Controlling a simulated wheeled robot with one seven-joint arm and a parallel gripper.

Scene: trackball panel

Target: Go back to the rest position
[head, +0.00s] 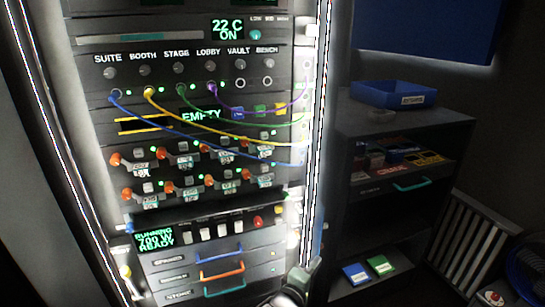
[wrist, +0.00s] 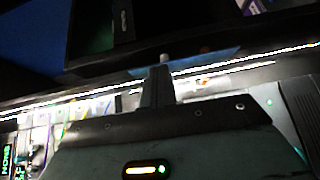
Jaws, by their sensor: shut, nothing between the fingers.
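My gripper (wrist: 164,62) shows in the wrist view as a dark narrow finger pair, pressed together and empty, pointing up in the picture. Its pale housing with a small lit bar fills the bottom of that view. In the head view a pale part of my arm shows at the bottom edge, in front of the lower right corner of the rack (head: 205,247). The fingertips cannot be made out there. In the wrist view a bright strip of light runs across behind the fingers.
Colored cables run from the jack row (head: 170,92) to the rack's right side. A dark shelf unit (head: 385,125) stands to the right, with a blue tray (head: 393,94) on top. A slatted panel (head: 470,245) and a blue round thing (head: 527,268) stand at far right.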

